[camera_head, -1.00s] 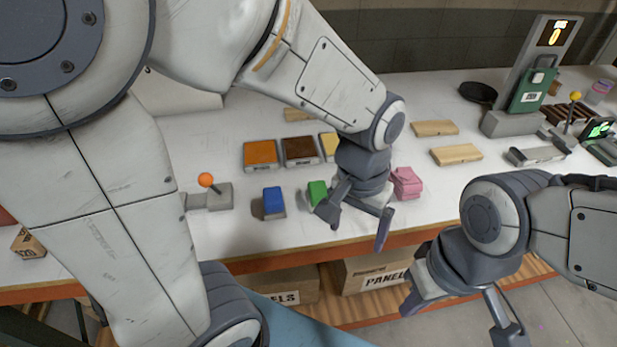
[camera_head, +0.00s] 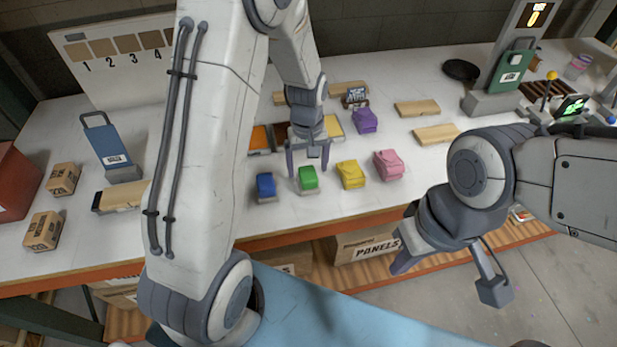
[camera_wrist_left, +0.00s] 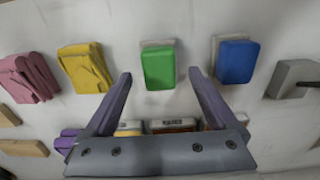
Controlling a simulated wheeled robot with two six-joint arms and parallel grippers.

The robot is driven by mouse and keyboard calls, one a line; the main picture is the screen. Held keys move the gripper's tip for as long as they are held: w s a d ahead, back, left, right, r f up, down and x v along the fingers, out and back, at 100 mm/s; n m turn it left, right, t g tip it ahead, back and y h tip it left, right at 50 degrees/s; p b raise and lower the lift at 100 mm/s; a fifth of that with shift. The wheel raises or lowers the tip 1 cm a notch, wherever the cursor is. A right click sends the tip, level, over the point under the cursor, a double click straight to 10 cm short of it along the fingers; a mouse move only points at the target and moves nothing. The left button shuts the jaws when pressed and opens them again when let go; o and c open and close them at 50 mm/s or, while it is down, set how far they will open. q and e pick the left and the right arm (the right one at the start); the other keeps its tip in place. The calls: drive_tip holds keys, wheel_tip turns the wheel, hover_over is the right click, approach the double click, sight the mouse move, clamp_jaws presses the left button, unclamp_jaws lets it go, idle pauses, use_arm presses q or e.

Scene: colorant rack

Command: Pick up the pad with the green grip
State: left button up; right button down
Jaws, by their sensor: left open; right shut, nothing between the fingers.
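The pad with the green grip (camera_head: 308,178) stands near the table's front edge, between a blue-gripped pad (camera_head: 266,186) and a yellow cloth-like bundle (camera_head: 351,174). My open left gripper (camera_head: 308,168) is over the green pad in the head view, fingers pointing down. In the left wrist view the green grip (camera_wrist_left: 158,68) shows just beyond and between the two fingertips, with nothing held. The blue grip (camera_wrist_left: 237,62) is to its right. My right gripper (camera_head: 448,278) is shut and empty, in front of the table's front edge and away from the pads.
A pink bundle (camera_head: 388,165) and a purple bundle (camera_head: 365,120) lie to the right of the green pad. Orange and brown-topped trays are behind it, partly hidden by my left arm. Wooden blocks (camera_head: 437,134) lie farther right.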

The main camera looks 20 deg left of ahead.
sight(308, 173)
use_arm(q)
drive_tip(key=shift+w+f, duration=0.1)
drive_tip(key=shift+f, duration=1.65)
drive_tip(key=c, duration=1.4)
drive_tip(key=shift+c, duration=0.2)
drive_tip(key=shift+r, duration=0.45)
drive_tip(key=r, duration=0.2)
drive_tip(key=r+b, duration=0.1)
drive_tip(key=shift+s+d+r, duration=0.2)
drive_tip(key=shift+d+r, duration=0.1)
drive_tip(key=shift+d, duration=0.05)
drive_tip(key=s+d+r+b, duration=0.2)
drive_tip(key=s+d+r, duration=0.4)
drive_tip(key=d, duration=0.2)
drive_tip(key=shift+s+d+r, duration=0.3)
drive_tip(key=shift+s, duration=0.1)
